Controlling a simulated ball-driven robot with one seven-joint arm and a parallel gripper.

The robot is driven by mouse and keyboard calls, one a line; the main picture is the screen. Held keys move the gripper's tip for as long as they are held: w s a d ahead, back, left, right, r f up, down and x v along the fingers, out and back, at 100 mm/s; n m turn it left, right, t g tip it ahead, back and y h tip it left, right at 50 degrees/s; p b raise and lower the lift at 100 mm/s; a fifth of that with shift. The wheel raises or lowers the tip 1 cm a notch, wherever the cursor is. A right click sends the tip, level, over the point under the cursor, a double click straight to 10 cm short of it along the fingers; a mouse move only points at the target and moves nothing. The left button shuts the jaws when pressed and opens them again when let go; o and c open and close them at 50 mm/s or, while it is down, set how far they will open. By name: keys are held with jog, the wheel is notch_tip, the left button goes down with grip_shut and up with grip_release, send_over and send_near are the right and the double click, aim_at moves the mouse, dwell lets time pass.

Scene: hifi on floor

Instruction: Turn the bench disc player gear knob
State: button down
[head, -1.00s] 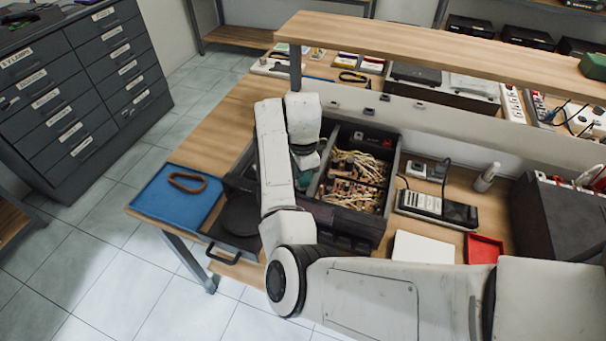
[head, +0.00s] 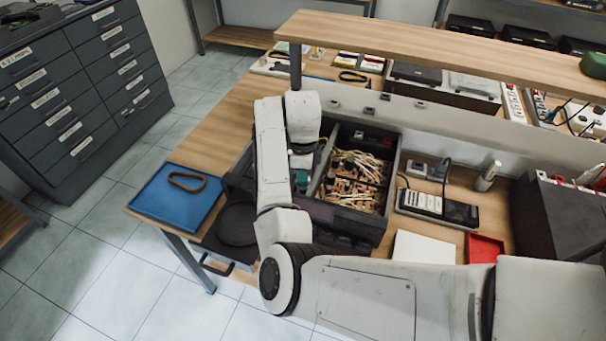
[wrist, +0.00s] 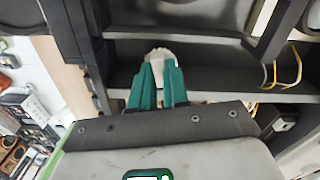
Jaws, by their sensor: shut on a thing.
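The bench disc player is a dark open-topped box (head: 395,190) on the wooden bench in the head view. Its tray, carrying a round black disc (head: 237,224), sticks out at the front left. My gripper (wrist: 158,76) has green fingers, shut on a pale grey gear knob (wrist: 160,54) in the wrist view. The knob's top shows beyond the fingertips, inside the dark housing; its lower part is hidden between them. In the head view my arm hides the fingertips and the knob, leaving only a bit of green visible inside the box.
Wires and circuit boards (head: 358,170) fill the player's right part. A blue mat (head: 160,207) with a brown ring (head: 187,181) lies at the bench's left corner. A black remote-like device (head: 437,208), white pad (head: 422,248) and red tray (head: 484,249) lie right. A shelf (head: 440,45) spans above.

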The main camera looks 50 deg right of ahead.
jog(key=c, duration=1.1)
grip_release()
jog(key=shift+r, duration=0.1)
notch_tip(320, 180, up, 11)
jog(key=shift+f+b, duration=0.15)
jog(key=shift+b, duration=0.35)
